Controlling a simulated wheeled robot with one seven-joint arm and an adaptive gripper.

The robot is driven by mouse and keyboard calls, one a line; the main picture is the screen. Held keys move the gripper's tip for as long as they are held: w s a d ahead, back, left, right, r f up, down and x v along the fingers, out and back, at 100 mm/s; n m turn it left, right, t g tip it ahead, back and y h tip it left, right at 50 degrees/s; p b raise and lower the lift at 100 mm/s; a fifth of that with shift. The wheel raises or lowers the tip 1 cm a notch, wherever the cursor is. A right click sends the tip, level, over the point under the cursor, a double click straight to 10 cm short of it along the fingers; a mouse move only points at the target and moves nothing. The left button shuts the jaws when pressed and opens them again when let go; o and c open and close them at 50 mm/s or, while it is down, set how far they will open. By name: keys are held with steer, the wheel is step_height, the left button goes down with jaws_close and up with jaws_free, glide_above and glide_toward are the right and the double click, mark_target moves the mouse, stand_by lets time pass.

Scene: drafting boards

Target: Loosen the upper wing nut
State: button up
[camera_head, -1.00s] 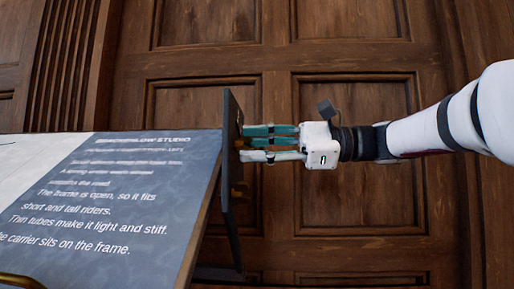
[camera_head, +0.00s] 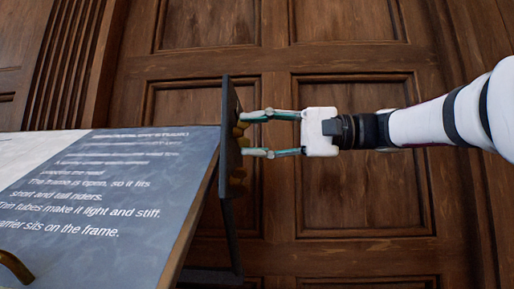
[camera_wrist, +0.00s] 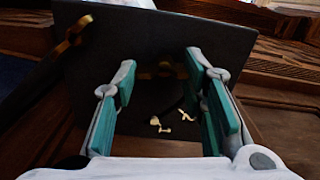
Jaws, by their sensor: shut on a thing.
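A dark upright plate (camera_head: 231,205) stands at the right edge of the drafting board and bears brass wing nuts. The upper wing nut (camera_head: 240,130) sits between my fingertips, and it also shows in the wrist view (camera_wrist: 160,71). My gripper (camera_head: 243,134) reaches in from the right with one finger above the other. Its teal fingers are spread apart and shut on the upper wing nut; the fingertips partly hide the contact. A second brass wing nut (camera_head: 238,173) is lower on the plate, clear of the fingers.
The drafting board (camera_head: 95,195) with white printed text slopes at the left. A brass rail end (camera_head: 14,266) shows at its lower left. Brown wooden panelling (camera_head: 365,200) fills the background. Small pale marks (camera_wrist: 160,126) show low between the fingers in the wrist view.

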steer(key=n+b, duration=0.2)
steer(key=n, duration=0.1)
steer(key=n+b, duration=0.1)
steer(key=shift+w+r, duration=0.1)
steer(key=shift+r, duration=0.15)
steer(key=shift+c, duration=0.4)
steer(key=shift+r+n+b, duration=0.1)
steer(key=shift+n+b, duration=0.9)
steer(key=shift+n, duration=0.7)
steer(key=shift+c, duration=0.7)
steer(key=shift+s, duration=0.2)
steer(key=o, duration=1.5)
steer(key=shift+s+r, duration=0.1)
steer(key=shift+s, duration=0.05)
steer(key=shift+o, duration=0.2)
steer(key=shift+f, duration=0.2)
steer(key=d, duration=1.2)
